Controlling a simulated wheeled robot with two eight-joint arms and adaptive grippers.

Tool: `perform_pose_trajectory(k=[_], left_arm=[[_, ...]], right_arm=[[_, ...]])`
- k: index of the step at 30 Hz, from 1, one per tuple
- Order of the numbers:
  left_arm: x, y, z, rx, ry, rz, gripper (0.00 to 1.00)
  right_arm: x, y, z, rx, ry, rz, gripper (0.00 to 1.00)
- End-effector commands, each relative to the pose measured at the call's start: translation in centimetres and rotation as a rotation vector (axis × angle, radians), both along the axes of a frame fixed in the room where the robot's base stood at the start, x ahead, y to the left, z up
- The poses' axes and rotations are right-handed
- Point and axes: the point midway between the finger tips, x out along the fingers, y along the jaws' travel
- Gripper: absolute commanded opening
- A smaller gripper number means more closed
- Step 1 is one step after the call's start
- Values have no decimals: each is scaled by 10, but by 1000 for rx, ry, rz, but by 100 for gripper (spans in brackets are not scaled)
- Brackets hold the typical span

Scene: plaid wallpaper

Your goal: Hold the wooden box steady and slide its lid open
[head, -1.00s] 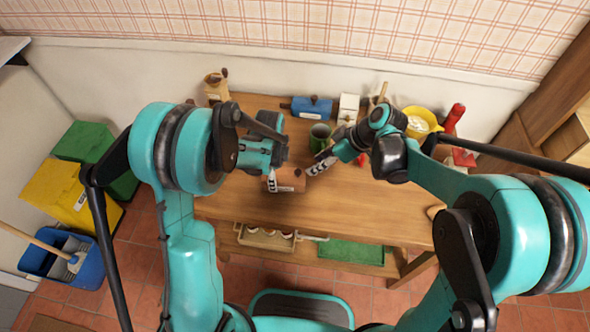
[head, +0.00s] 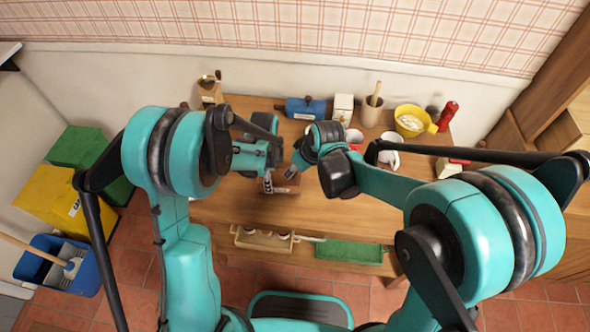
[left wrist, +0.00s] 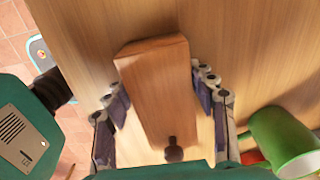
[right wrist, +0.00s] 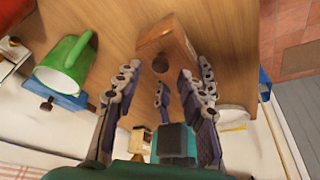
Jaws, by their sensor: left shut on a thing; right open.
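The wooden box (head: 286,188) lies on the wooden table near its front edge. In the left wrist view the box (left wrist: 155,85) lies lengthwise between my left fingers, with a dark round knob (left wrist: 173,150) at its near end. My left gripper (head: 268,183) is shut on the box's sides. My right gripper (head: 292,172) is open and empty, close to the box's right end. In the right wrist view the box (right wrist: 168,42) is beyond the spread right fingertips (right wrist: 160,80). I cannot tell whether the lid has shifted.
Along the back are a blue container (head: 306,107), a utensil pot (head: 371,112) and a yellow bowl (head: 411,122). The table's front right is clear.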

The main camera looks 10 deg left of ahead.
Motion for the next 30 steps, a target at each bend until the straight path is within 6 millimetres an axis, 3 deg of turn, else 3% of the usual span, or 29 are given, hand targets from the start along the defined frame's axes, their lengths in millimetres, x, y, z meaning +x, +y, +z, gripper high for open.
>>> perform_pose_trajectory(k=[6, 15, 16, 20, 21, 26, 30], left_arm=[[0, 0, 0, 0, 0, 0, 22], [0, 0, 0, 0, 0, 0, 22], [0, 0, 0, 0, 0, 0, 22], [0, 0, 0, 0, 0, 0, 22], [0, 0, 0, 0, 0, 0, 22], [0, 0, 0, 0, 0, 0, 22], [0, 0, 0, 0, 0, 0, 22]], right_arm=[[6, 6, -20, 0, 0, 1, 40], [6, 7, -22, 0, 0, 1, 40], [6, 7, -22, 0, 0, 1, 37], [6, 7, -22, 0, 0, 1, 3], [6, 7, -22, 0, 0, 1, 0], [6, 6, -22, 0, 0, 1, 0], [8, -13, -22, -1, 0, -4, 0]])
